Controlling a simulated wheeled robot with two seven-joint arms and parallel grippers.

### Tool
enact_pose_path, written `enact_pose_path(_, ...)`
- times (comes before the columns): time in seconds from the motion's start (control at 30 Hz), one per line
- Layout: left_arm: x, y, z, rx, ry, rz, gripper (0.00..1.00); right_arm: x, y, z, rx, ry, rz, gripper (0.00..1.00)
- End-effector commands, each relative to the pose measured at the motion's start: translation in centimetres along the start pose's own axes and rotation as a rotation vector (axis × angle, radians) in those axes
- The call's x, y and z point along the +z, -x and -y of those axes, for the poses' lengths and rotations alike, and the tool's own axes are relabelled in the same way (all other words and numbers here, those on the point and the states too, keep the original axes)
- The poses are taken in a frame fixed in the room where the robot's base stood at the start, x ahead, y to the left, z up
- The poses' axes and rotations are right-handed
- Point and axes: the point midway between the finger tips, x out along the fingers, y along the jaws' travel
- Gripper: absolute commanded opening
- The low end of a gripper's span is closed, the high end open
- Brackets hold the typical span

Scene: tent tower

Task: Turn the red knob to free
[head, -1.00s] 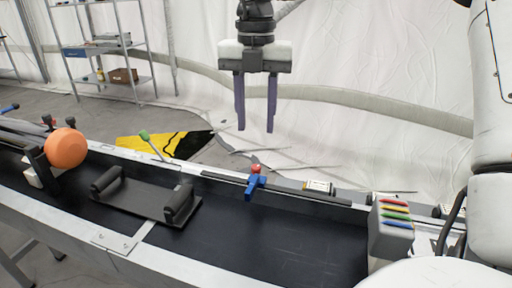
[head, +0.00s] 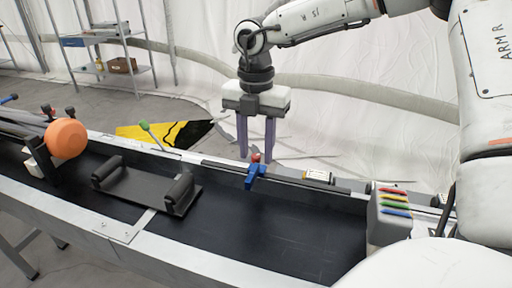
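The small red knob (head: 256,158) sits on top of a blue lever-like piece (head: 255,175) on the far rail of the black trough. My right gripper (head: 256,155) points straight down from above. Its two purple fingers are spread, with a gap between them. The red knob shows in line with that gap, between the fingertips. I cannot tell from this view whether the fingers touch the knob or stand behind it. My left gripper is not in view.
The long black trough (head: 270,228) runs across the view. A dark cradle with two rollers (head: 145,193) and an orange ball (head: 66,139) lie left. A green-tipped lever (head: 145,127) rises from the far rail. A grey box with coloured strips (head: 390,217) stands right.

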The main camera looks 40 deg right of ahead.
Motion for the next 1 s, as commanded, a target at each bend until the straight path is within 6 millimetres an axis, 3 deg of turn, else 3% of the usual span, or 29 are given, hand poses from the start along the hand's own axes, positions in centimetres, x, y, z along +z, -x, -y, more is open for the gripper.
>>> enact_pose_path(0.2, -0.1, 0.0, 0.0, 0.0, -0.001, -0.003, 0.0, 0.0, 0.0, 0.0, 0.001, 0.0, 0.0, 0.36)
enact_pose_path(0.43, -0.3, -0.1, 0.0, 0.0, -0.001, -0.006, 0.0, 0.0, 0.0, 0.0, 0.001, 0.0, 0.0, 0.0)
enact_pose_path(0.73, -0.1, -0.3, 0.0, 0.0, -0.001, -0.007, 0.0, 0.0, -0.1, 0.0, 0.0, 0.031, 0.001, 0.0)
enact_pose_path(1.0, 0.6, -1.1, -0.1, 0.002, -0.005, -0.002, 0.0, 0.0, -0.2, -0.1, 0.003, 0.181, 0.002, 0.0)
